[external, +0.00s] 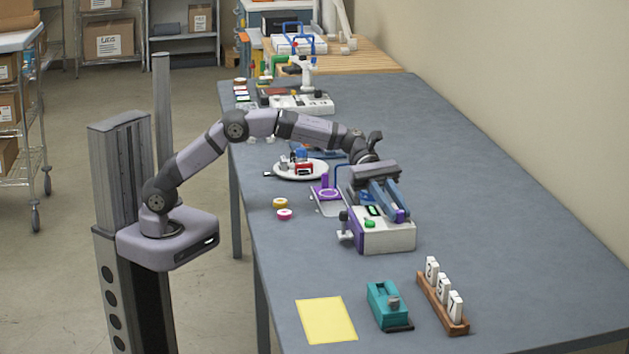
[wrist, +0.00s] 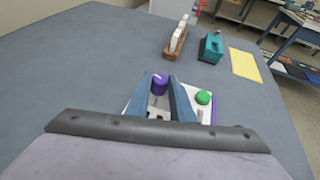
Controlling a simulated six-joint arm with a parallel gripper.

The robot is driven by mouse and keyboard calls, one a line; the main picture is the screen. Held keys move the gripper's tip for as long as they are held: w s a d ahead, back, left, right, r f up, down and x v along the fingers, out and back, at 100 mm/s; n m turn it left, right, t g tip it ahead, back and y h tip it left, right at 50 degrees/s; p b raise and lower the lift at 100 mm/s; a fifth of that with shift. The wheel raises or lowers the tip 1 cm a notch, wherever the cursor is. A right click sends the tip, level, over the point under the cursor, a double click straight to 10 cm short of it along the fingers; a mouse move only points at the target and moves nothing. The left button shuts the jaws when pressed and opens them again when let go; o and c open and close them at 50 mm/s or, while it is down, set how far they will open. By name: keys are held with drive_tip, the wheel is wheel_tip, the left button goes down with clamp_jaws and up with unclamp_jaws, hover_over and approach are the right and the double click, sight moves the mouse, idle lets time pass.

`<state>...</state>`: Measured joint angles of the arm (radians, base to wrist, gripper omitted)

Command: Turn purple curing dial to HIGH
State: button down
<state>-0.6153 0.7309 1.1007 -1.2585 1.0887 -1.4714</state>
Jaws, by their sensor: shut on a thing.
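The purple curing dial (wrist: 159,84) sits on top of a white machine box (external: 387,240), between my two blue fingers in the wrist view. Only its top and upper side show, and I cannot read its setting or any HIGH mark. My gripper (wrist: 158,91) is shut on the dial, with one finger on each side. In the external view, my gripper (external: 392,205) reaches down over the box from behind, and a bit of the purple dial (external: 402,215) shows by the fingertips. A green button (wrist: 203,98) is beside the dial; it also shows in the external view (external: 370,223).
A purple-framed fixture (external: 325,193) stands behind the box, with a round plate (external: 301,170) of small parts beyond. A teal device (external: 388,303), a wooden rack of white number tiles (external: 443,303) and a yellow sheet (external: 326,320) lie in front. The table's right side is clear.

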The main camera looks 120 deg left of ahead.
idle(0.3)
drive_tip(key=c, duration=1.6)
unclamp_jaws()
drive_tip(key=shift+o, duration=0.2)
drive_tip(key=shift+v, duration=3.7)
drive_tip(key=shift+d, duration=0.1)
